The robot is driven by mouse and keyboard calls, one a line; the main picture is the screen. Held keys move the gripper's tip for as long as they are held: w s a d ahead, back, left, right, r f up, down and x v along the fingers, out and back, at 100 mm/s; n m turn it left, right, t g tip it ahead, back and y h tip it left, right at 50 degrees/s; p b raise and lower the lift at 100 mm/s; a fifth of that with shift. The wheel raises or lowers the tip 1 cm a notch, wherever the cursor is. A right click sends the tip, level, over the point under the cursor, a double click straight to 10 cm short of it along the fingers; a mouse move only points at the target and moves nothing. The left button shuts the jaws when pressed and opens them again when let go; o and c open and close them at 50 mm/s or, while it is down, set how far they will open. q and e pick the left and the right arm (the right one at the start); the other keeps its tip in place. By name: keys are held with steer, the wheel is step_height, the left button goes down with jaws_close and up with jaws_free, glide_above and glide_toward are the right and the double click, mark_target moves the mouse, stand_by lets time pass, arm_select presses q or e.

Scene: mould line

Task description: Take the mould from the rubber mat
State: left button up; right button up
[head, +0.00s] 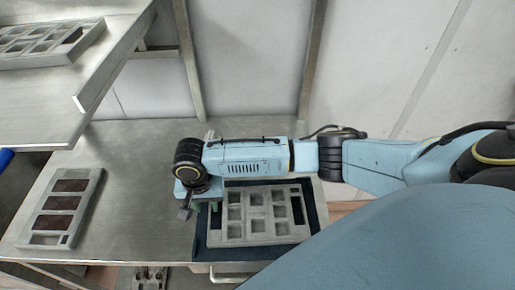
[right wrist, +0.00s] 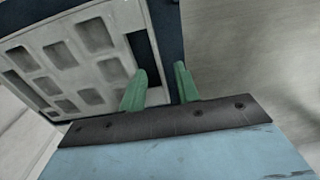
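The mould (head: 258,241), a pale grey tray with several square pockets and dark slots, lies flat on the dark rubber mat (head: 315,215). My right gripper (head: 204,207) is at the mould's left end, its arm reaching across above the mould's far side. In the right wrist view its two green fingers (right wrist: 160,70) stand apart, near the rim of the mould (right wrist: 70,60) beside a dark slot. The rim appears to run between them; contact cannot be told. The mat (right wrist: 168,25) shows as a dark strip beyond the rim. My left gripper is not in view.
A second mould (head: 62,203) with brown-filled pockets lies on the metal bench (head: 130,185) at the left. Another mould (head: 45,45) sits on a raised shelf (head: 85,95) at the upper left. Bare bench lies between the second mould and the mat.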

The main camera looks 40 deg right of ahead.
mark_target(209, 214)
steer(key=f, duration=0.3)
steer(key=shift+s+f, duration=0.2)
steer(key=shift+f, duration=0.4)
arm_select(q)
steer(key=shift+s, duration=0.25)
arm_select(e)
jaws_close()
